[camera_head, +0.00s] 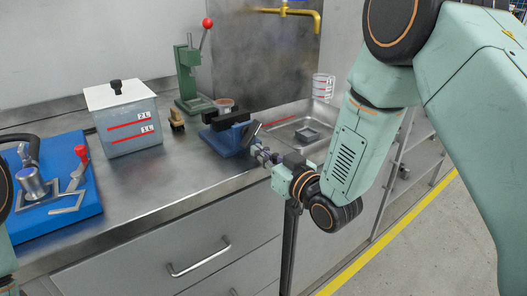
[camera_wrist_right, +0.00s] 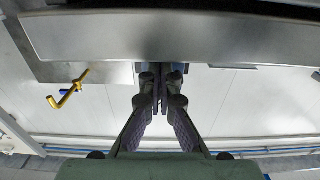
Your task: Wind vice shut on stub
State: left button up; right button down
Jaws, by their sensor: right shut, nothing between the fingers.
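The blue vice (camera_head: 229,138) with black jaws stands near the front edge of the steel bench, in the middle of the head view. A dark slanted piece (camera_head: 251,133) at its right end looks like its handle. I cannot make out a stub between the jaws. My right gripper (camera_head: 259,152) is shut and empty, with its fingertips close to the vice's right end; whether they touch it I cannot tell. In the right wrist view the fingers (camera_wrist_right: 160,78) are together, below the steel bench edge (camera_wrist_right: 160,36), with a bit of blue behind them. My left gripper is out of view.
A lidded grey tank (camera_head: 126,120), a green press with a red knob (camera_head: 188,75) and a blue board with fittings (camera_head: 65,183) stand on the bench. A sink (camera_head: 300,122) lies right of the vice, under a yellow tap (camera_head: 300,14).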

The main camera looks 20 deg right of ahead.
jog(key=shift+s+a+r+p, duration=0.15)
jog(key=shift+a+p, duration=0.15)
jog(key=shift+a, duration=0.2)
jog(key=shift+s+a+p, duration=0.15)
jog(key=shift+a+p, duration=0.15)
jog(key=shift+a, duration=0.15)
dwell(0.5)
jog(key=shift+s+a+f, duration=0.1)
jog(key=shift+a+f, duration=0.1)
jog(key=shift+f, duration=0.15)
jog(key=v, duration=0.6)
jog(key=shift+p, duration=0.3)
jog(key=shift+r, duration=0.1)
